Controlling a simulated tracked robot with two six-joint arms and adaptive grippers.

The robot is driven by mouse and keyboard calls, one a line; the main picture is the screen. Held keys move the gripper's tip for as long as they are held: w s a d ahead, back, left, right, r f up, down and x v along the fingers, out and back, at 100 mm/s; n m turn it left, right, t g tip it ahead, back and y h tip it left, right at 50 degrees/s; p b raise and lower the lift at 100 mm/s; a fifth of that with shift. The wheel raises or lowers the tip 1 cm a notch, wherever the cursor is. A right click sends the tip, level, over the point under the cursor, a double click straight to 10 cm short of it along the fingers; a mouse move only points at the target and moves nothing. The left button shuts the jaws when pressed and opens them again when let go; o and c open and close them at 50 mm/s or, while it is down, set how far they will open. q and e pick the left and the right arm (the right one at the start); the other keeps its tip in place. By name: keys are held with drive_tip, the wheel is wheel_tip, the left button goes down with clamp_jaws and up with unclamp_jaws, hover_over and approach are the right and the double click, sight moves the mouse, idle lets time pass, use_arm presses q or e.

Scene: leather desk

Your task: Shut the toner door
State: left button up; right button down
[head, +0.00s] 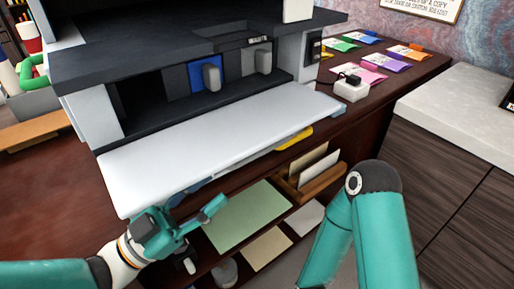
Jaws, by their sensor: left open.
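The toner door (225,140) is a long white panel on the front of a dark grey and white printer (190,52). It is folded down and lies open, sticking out over the desk's front edge. Behind it the bay shows a blue cartridge (205,78) and a grey one (257,64). My left gripper (205,230) is open, low at the door's near left corner, in front of and below its front edge. I cannot tell whether it touches the door. Only a teal link of my right arm shows; its gripper is out of view.
Below the door, a shelf holds a green sheet (245,215), a cream sheet (266,248) and a wooden letter holder (315,180). A white box (351,90) and colored packets (370,73) lie right of the printer. A wooden cabinet (460,150) stands at right.

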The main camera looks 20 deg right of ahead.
sight(249, 160)
use_arm(q)
drive_tip(key=x, duration=1.1)
drive_tip(key=shift+d, duration=0.1)
drive_tip(key=shift+c, duration=0.3)
clamp_jaws()
